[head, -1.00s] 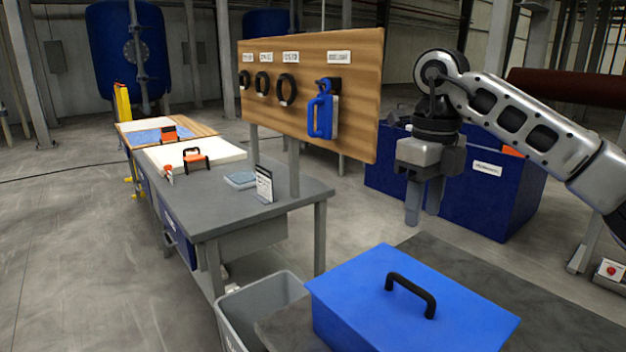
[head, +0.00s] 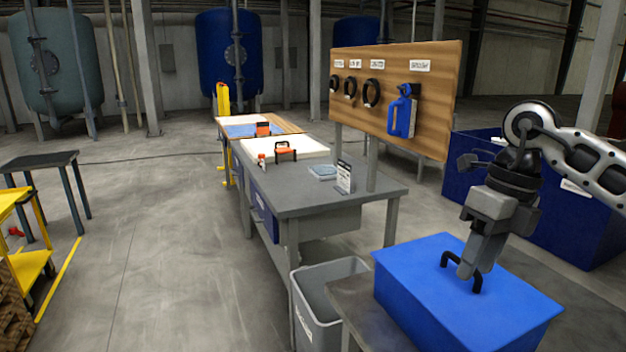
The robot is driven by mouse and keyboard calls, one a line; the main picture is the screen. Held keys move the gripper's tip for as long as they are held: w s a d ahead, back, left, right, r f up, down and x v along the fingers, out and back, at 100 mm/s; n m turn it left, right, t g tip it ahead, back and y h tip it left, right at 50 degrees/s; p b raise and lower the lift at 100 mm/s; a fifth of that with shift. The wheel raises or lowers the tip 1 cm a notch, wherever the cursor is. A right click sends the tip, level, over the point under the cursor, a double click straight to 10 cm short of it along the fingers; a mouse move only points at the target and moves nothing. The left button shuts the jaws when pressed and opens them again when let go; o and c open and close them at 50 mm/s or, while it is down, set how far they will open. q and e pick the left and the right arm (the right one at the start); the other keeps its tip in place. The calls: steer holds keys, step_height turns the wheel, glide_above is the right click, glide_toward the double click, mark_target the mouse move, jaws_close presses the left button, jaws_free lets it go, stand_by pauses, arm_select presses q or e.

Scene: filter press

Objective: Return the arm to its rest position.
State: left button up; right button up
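My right gripper (head: 470,268) comes in from the right and points down over the blue box (head: 410,300) at the lower right. Its fingertips overlap the box's black handle (head: 449,258) in the picture. The fingers look close together, seen nearly edge-on. I cannot tell whether they touch the handle, stand around it or only pass in front of it. My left gripper is not in view.
A grey bin (head: 312,300) stands left of the box. Behind is a grey workbench (head: 290,200) with a wooden pegboard (head: 430,75) holding black rings and a blue jug (head: 402,115). A blue container (head: 465,190) stands behind my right arm. The floor at left centre is clear.

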steer(key=s+a+f+m+y, duration=0.2)
steer(key=s+a+m+y, duration=0.15)
steer(key=a+y, duration=0.7)
steer(key=s+a+f+m+y, duration=0.2)
steer(key=s+a+y, duration=0.45)
steer(key=a, duration=0.75)
steer(key=w+d+f+m+t+h, duration=0.2)
steer(key=d+f+m+t+h, duration=0.3)
steer(key=m+t, duration=0.55)
steer(key=w+d+f+m+t+h, duration=0.3)
steer(key=f+m+t, duration=0.4)
steer(key=m, duration=0.7)
steer(key=s+d+f+m+g+h, duration=0.3)
steer(key=s+f+m+h, duration=0.1)
steer(key=s+f, duration=0.3)
steer(key=s+d+f+m+g+h, duration=0.3)
steer(key=s+f, duration=0.4)
steer(key=f, duration=0.3)
steer(key=shift+s+d+f+m+g+h, duration=0.15)
steer(key=shift+d+f+m+g+h, duration=0.15)
steer(key=shift+d+m+h, duration=0.55)
steer(key=shift+a+m+y, duration=0.25)
